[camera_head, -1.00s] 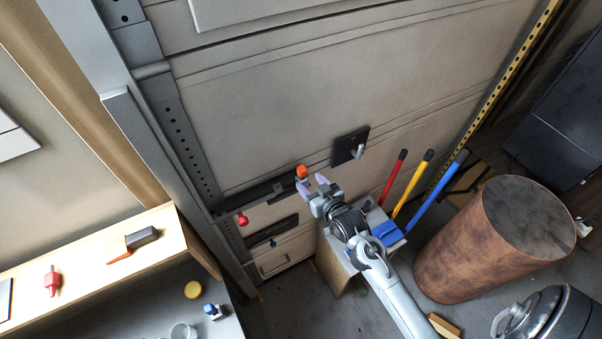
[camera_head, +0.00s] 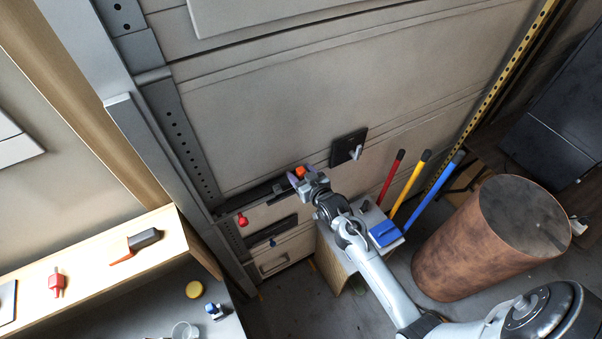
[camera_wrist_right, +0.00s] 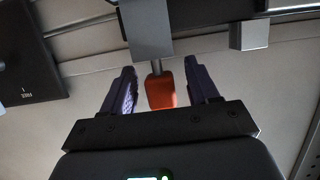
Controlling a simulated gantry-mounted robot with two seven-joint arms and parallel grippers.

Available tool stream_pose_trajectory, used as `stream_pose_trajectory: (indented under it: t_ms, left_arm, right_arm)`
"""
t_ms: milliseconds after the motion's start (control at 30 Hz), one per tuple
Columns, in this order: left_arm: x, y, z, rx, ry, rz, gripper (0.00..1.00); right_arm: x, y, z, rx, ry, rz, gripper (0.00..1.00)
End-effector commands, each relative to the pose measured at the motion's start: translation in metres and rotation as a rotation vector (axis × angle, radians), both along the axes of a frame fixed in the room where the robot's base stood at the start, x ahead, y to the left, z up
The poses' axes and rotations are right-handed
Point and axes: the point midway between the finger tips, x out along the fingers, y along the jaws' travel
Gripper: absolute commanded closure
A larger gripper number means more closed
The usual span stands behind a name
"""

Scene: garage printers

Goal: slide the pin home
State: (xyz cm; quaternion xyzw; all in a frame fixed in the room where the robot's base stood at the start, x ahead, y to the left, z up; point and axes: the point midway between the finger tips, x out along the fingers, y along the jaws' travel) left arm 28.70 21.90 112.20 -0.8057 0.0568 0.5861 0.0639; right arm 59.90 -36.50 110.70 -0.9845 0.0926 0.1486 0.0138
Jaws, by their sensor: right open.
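An orange knob (camera_head: 300,171), likely the pin's handle, is on the dark latch bar (camera_head: 262,192) low on the grey garage door. In the right wrist view the orange knob (camera_wrist_right: 160,91) hangs below a grey bracket (camera_wrist_right: 148,32). My right gripper (camera_head: 302,178) is at the knob, its purple fingers open. In the wrist view its fingers (camera_wrist_right: 160,80) stand on either side of the knob, with a gap visible on each side. Whether the knob lies at the same depth as the fingertips I cannot tell. The pin's shaft is not clearly visible. My left gripper is not in view.
A black plate with a hook (camera_head: 348,148) is on the door to the right. A red knob (camera_head: 242,219) sits lower left. Red, yellow and blue handles (camera_head: 407,200) and a brown drum (camera_head: 470,255) stand right. A wooden shelf (camera_head: 95,262) is at left.

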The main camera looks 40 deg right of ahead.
Motion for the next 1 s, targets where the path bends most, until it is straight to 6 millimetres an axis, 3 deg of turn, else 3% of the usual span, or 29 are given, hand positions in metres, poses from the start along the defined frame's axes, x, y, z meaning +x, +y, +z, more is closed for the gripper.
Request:
stream_pose_trajectory:
  t_ms: [67, 400, 767, 1000]
  left_arm:
    - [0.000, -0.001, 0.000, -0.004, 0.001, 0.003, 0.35]
    - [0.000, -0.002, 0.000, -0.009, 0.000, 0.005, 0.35]
    - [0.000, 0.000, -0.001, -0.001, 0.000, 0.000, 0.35]
    - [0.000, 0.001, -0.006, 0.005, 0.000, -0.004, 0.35]
  right_arm:
    - [0.000, 0.000, 0.000, 0.000, 0.000, 0.000, 0.42]
    - [0.000, 0.000, 0.000, 0.000, 0.000, 0.000, 0.94]
    - [0.000, 0.000, 0.006, 0.000, -0.001, 0.000, 0.96]
    - [0.000, 0.000, 0.041, -0.002, -0.004, 0.000, 0.96]
